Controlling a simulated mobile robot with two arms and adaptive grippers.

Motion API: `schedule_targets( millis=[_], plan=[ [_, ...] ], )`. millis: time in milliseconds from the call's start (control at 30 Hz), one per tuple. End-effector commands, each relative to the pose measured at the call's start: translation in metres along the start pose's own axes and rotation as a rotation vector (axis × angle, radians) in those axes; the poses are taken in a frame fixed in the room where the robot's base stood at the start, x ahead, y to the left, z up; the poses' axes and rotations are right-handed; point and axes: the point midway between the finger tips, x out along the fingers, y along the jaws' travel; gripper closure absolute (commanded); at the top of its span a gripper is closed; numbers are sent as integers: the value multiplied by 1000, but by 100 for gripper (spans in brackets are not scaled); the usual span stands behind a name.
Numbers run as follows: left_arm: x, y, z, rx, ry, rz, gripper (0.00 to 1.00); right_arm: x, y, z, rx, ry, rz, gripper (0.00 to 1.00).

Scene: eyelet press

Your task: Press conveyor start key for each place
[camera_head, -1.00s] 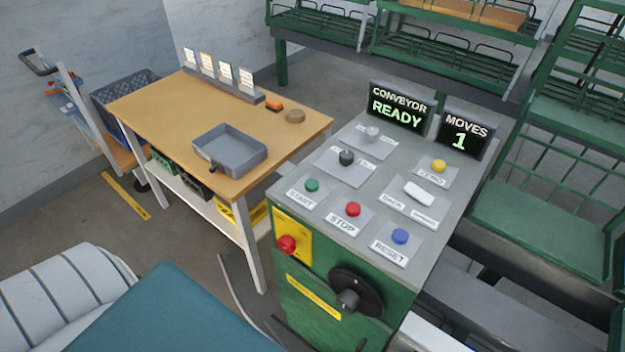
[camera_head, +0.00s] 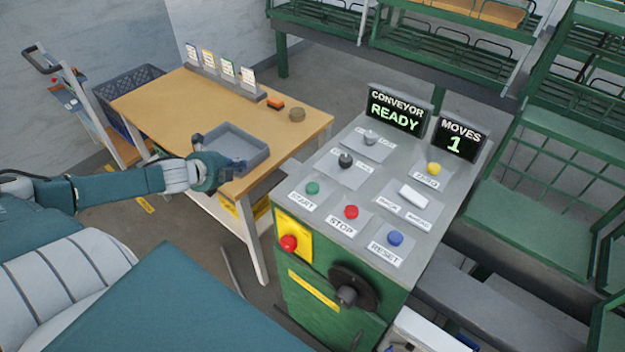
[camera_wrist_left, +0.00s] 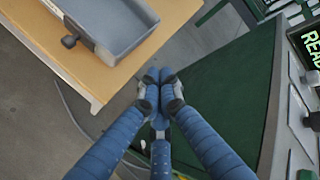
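The green START key (camera_head: 312,188) sits on the grey top of the control console (camera_head: 335,222), with a START label in front of it. The conveyor display (camera_head: 396,108) reads CONVEYOR READY, and the moves display (camera_head: 460,138) reads MOVES 1. My left gripper (camera_head: 213,170) is in front of the grey tray on the wooden table, left of the console and apart from the START key. In the left wrist view its blue fingers (camera_wrist_left: 160,78) are together at the tips, with nothing seen between them. My right gripper is not in view.
Red STOP (camera_head: 351,212), blue RESET (camera_head: 395,238) and yellow ZERO (camera_head: 433,169) buttons, a white rocker (camera_head: 413,195) and a black knob (camera_head: 345,160) share the console top. A red button (camera_head: 288,243) is on its front. The grey tray (camera_head: 255,160) lies on the table.

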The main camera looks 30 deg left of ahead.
Motion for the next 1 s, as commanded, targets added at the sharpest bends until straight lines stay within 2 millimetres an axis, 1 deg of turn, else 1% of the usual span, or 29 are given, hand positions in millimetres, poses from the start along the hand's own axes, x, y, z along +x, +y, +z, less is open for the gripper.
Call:
schedule_targets(
  millis=[33, 67, 100, 167, 200, 267, 300, 333, 400, 500, 600, 733, 1000],
  plan=[
    [-13, -41, -3, 108, 31, -31, 100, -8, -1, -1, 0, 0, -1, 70],
    [-19, -61, -8, 172, 50, -47, 100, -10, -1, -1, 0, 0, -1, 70],
    [-28, -87, -16, 255, 76, -69, 100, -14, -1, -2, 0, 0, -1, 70],
    [-42, -123, -33, 388, 119, -99, 100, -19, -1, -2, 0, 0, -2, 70],
    [-53, -145, -46, 478, 149, -118, 100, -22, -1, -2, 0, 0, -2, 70],
    [-70, -171, -69, 610, 197, -143, 100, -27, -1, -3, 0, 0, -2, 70],
    [-81, -186, -86, 696, 229, -158, 100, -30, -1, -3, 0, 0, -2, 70],
    [-90, -194, -98, 756, 253, -168, 100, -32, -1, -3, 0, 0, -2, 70],
    [-108, -209, -124, 884, 305, -188, 100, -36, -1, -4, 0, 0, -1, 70],
    [-130, -218, -154, 1022, 367, -208, 100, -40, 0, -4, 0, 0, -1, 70],
    [-143, -220, -172, 1106, 406, -219, 100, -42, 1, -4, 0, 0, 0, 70],
    [-150, -220, -181, 1146, 426, -225, 100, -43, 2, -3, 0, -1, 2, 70],
    [-150, -221, -181, 1146, 425, -226, 100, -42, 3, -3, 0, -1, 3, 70]
  ],
)
